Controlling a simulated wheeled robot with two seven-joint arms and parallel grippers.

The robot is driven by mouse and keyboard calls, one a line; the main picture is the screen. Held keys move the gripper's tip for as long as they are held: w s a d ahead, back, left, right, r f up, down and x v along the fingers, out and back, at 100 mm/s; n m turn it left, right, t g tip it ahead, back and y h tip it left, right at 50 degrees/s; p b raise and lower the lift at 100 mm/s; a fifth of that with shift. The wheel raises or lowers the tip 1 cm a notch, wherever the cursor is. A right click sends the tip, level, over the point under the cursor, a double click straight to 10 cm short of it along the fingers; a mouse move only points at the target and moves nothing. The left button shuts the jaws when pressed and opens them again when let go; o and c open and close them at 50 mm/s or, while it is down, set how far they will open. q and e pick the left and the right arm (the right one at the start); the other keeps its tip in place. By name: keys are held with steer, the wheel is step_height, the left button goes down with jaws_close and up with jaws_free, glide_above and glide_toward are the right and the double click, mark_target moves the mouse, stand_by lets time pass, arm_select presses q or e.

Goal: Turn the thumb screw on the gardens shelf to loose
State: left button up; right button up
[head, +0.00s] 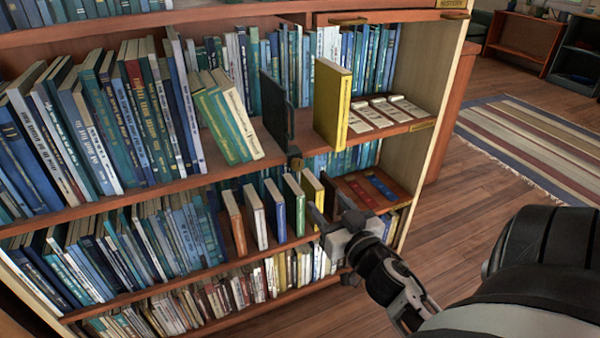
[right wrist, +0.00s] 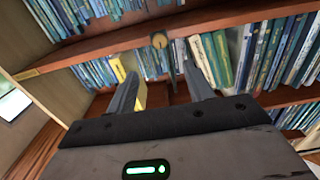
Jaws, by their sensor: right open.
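A brass thumb screw (head: 295,161) sits on the front edge of the middle shelf (head: 226,174), just below a dark upright bookend (head: 277,110). In the right wrist view the round brass screw head (right wrist: 159,40) faces me, beyond the gap between my fingertips. My right gripper (head: 328,207) is in front of the shelf below, lower and to the right of the screw, apart from it. Its two fingers show spread and empty in the right wrist view (right wrist: 160,78). I cannot read which shelf is the gardens one. My left gripper is not in view.
A yellow book (head: 333,104) stands near the bookend, with leaning green books (head: 228,125) to its left. Several spaced books, among them a blue one (head: 276,212), stand on the shelf below, close to my right gripper.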

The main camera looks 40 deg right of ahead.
mark_target(299, 166)
steer(key=x, duration=1.4)
steer(key=shift+w+d+b, duration=0.1)
steer(key=shift+d+b, duration=0.05)
steer(key=shift+b, duration=0.15)
steer(key=c, duration=1)
